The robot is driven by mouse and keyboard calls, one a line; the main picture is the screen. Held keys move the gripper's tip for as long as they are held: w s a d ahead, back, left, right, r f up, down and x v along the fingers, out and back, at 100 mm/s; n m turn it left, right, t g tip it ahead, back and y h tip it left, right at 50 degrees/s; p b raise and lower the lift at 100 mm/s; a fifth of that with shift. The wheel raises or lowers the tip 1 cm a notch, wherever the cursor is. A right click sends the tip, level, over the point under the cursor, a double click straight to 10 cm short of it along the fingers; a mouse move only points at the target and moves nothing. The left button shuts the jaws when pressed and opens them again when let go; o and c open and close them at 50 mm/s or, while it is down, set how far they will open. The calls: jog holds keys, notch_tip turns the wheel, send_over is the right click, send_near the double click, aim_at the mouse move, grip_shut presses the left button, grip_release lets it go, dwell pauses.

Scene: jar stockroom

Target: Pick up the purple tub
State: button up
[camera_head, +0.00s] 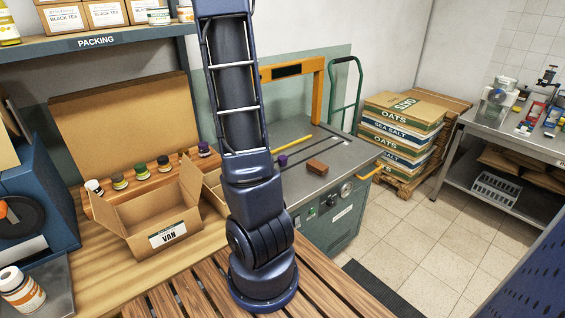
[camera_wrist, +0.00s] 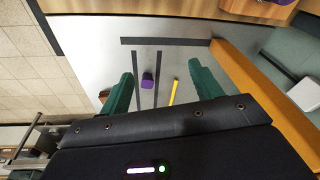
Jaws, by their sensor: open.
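A small purple tub (camera_head: 283,160) stands on the grey metal top of the green machine, just right of my arm in the head view. In the wrist view the purple tub (camera_wrist: 148,81) lies between two dark slots in that top, in the gap between my fingers. My gripper (camera_wrist: 162,84) is open, with its two green fingers apart on either side of the tub's place in the picture. It appears to be above the tub and not touching it.
An orange frame (camera_head: 317,88) rises over the machine. An open box (camera_head: 150,215) and several jars stand left.

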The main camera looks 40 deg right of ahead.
aim_at(282, 157)
jog(key=d+f+m+h, duration=0.1)
jog(key=d+f, duration=0.4)
jog(key=d+f+m+g+h, duration=0.1)
jog(key=d+f+m, duration=0.1)
jog(key=d+f, duration=0.4)
jog(key=d+f+m+g, duration=0.1)
jog(key=d+f+m, duration=0.1)
jog(key=d+f, duration=0.3)
jog(key=shift+d+f+h, duration=0.2)
jog(key=shift+d+h, duration=0.2)
jog(key=shift+d, duration=0.35)
jog(key=x, duration=0.4)
jog(key=shift+s+d+r, duration=0.15)
jog(key=shift+d, duration=0.15)
jog(key=shift+d+f, duration=0.25)
jog(key=shift+f, duration=0.35)
jog(key=c, duration=1)
